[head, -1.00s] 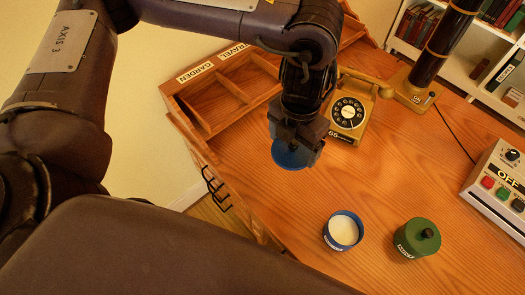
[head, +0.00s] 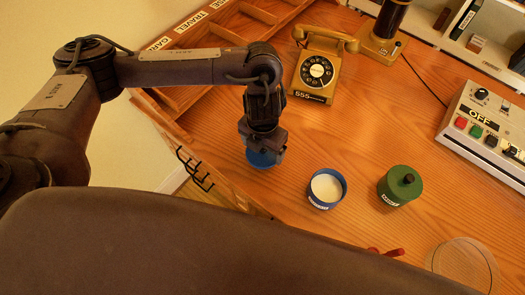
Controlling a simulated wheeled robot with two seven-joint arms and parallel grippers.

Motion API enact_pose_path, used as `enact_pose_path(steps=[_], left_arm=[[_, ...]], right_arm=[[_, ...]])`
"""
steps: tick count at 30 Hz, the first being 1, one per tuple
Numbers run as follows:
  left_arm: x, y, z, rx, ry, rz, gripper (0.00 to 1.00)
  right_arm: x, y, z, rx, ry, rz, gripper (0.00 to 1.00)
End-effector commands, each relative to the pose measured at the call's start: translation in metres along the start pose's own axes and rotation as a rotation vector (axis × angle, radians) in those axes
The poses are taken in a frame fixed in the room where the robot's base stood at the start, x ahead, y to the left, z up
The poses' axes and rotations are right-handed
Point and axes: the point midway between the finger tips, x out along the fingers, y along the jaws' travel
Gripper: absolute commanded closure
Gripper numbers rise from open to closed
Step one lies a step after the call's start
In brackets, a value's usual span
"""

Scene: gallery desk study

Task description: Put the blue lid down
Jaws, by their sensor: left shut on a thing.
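The blue lid (head: 262,159) shows as a blue disc under my left gripper (head: 262,142). My left gripper points down and is shut on the lid, with its fingers hiding most of the lid's top. The lid is at or just above the wooden desk; I cannot tell whether it touches. The open blue jar (head: 327,189), with white contents and a small label, stands to the right of the lid and apart from it. My right gripper is not in view.
A green lidded jar (head: 400,186) stands right of the blue jar. A brass telephone (head: 319,72) and a wooden sorter (head: 224,24) lie behind. A control box (head: 490,125) is at right. A clear round dish (head: 463,262) and something red (head: 385,252) are at front. Hooks (head: 196,172) hang at the desk's left edge.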

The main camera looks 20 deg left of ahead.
Motion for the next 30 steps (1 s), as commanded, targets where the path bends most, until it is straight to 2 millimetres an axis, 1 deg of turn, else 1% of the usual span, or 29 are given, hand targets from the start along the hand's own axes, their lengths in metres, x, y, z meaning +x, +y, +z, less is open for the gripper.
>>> enact_pose_path(steps=[1, 4, 8, 13, 17, 18, 21, 27, 30], left_arm=[[0.013, -0.001, -0.001, -0.003, 0.004, -0.002, 0.38], [0.023, -0.001, -0.001, -0.002, 0.003, -0.001, 0.38], [0.024, 0.0, 0.0, -0.001, 0.0, 0.0, 0.38], [0.024, 0.0, 0.0, -0.001, 0.0, 0.0, 0.38], [0.028, 0.0, 0.0, -0.001, 0.001, 0.0, 0.38], [0.027, 0.0, 0.0, -0.001, 0.0, 0.0, 0.12], [0.027, 0.0, 0.0, -0.001, 0.0, 0.0, 0.0], [0.026, 0.0, 0.0, -0.001, 0.0, 0.0, 0.0], [0.021, 0.0, 0.0, -0.001, 0.0, 0.0, 0.0]], right_arm=[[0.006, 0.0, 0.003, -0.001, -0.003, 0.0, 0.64], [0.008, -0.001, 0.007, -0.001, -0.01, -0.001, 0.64], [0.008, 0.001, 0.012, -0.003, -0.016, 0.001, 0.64], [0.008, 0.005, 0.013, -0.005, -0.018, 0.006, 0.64], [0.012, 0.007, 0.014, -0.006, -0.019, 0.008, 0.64], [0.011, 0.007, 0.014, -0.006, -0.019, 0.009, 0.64], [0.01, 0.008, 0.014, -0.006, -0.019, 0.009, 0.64], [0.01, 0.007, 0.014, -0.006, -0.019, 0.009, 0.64], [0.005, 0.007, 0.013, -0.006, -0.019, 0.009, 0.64]])
